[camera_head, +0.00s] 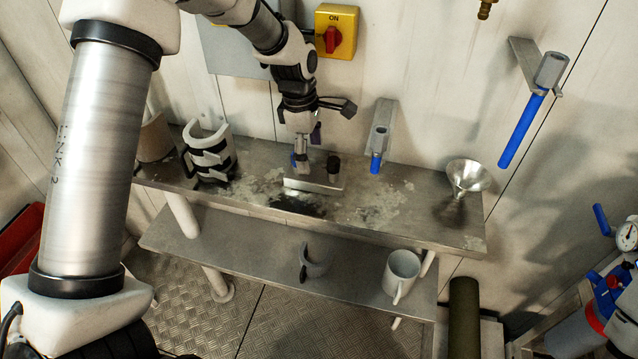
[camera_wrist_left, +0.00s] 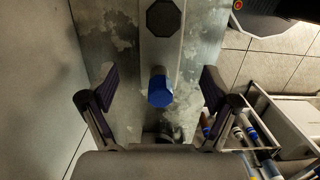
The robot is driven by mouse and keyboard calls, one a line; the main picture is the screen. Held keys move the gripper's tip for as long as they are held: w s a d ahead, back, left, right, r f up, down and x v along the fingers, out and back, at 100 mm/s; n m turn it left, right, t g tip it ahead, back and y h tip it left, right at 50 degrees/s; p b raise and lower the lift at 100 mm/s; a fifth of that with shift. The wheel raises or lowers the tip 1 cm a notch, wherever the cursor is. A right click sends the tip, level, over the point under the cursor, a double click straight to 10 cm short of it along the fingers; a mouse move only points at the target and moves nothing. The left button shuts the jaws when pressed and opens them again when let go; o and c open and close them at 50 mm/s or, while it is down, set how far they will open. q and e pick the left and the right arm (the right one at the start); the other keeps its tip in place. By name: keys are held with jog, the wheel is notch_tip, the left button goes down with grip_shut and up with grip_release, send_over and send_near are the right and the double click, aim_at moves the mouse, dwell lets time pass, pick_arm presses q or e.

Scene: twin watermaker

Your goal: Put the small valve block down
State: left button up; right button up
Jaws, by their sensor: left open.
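The small valve block (camera_head: 318,184) is a flat grey metal block with a black knob. It appears to rest on the upper shelf of the metal bench (camera_head: 400,215). In the left wrist view the block (camera_wrist_left: 160,55) shows its black knob and a blue cap (camera_wrist_left: 160,92). My left gripper (camera_head: 302,160) is right above the block's left part. In the wrist view its fingers (camera_wrist_left: 157,92) are spread on both sides of the blue cap, with gaps, touching nothing. My right gripper is not in view.
White curved clamps (camera_head: 210,155) stand left on the shelf. A wall valve with a blue handle (camera_head: 376,163) is behind, and a metal funnel (camera_head: 466,178) stands right. A white mug (camera_head: 400,274) and a grey hook-shaped part (camera_head: 312,264) are on the lower shelf. Shelf space right of the block is free.

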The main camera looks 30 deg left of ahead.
aim_at(315, 175)
pick_arm(q)
jog(key=f, duration=0.4)
jog(key=d+f+p, duration=0.1)
jog(key=f, duration=0.1)
jog(key=shift+w+f, duration=0.2)
jog(key=shift+f, duration=0.2)
jog(key=shift+s, duration=0.15)
jog(key=shift+c, duration=0.7)
jog(key=shift+r, duration=0.1)
grip_shut()
